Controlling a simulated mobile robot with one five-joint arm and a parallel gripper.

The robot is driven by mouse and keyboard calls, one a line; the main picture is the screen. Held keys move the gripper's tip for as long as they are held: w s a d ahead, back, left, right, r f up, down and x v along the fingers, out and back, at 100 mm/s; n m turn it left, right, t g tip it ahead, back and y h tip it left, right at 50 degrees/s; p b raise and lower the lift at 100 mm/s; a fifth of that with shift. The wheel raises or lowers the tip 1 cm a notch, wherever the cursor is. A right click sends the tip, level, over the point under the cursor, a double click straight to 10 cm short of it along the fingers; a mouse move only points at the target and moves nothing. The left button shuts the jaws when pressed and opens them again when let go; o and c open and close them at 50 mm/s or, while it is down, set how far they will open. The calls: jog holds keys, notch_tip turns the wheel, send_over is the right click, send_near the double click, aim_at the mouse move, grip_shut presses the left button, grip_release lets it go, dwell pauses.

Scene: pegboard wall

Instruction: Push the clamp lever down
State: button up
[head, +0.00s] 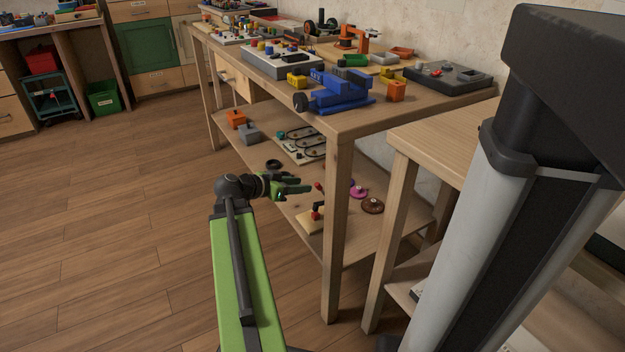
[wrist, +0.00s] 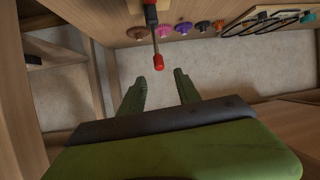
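The clamp stands on a pale wooden block (head: 308,223) on the bench's lower shelf, with a red and black body (head: 316,211). Its lever shows in the wrist view as a thin metal rod (wrist: 155,38) ending in a red tip (wrist: 158,62). The red tip also shows in the head view (head: 318,186), above the clamp body. My gripper (head: 301,183) is at the shelf's front, just left of the red tip. In the wrist view my gripper (wrist: 160,78) has its two green fingers apart, with nothing between them. The red tip appears just beyond the finger gap; contact does not show.
Several coloured gears, including a purple one (wrist: 164,30), lie on the shelf beside the clamp. A track board (head: 300,143) and grey block (head: 248,134) are farther left. The bench leg (head: 336,230) stands close right of the clamp. The tabletop (head: 390,112) overhangs the shelf.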

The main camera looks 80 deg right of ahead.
jog(key=p+v, duration=0.2)
jog(key=v, duration=0.7)
jog(key=shift+p, duration=0.35)
jog(key=shift+w, duration=0.15)
